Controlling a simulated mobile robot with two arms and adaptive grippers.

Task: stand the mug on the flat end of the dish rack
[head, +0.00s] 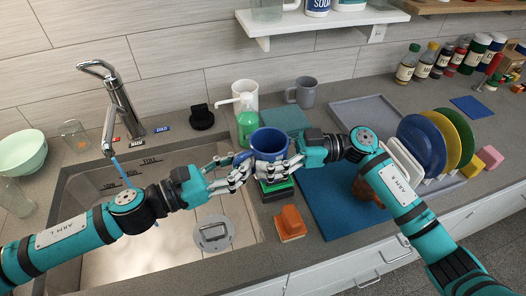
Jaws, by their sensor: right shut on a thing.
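A blue mug (269,141) is held upright in the air above the counter, between my two hands. My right gripper (287,165) is shut on the mug at its right side. My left gripper (236,170) is at the mug's left side, its fingertips close to the mug; whether they touch it or are closed is unclear. The dish rack (365,111) stands on the right of the counter. Its flat grey end is bare, and blue, yellow and green plates (421,145) stand in its other end.
The sink (100,260) is at left under my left arm. A green soap bottle (248,124), a white container (245,95) and a grey mug (303,92) stand behind the blue mug. A blue mat (335,215) and an orange item (290,222) lie in front. A shelf (325,28) hangs above.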

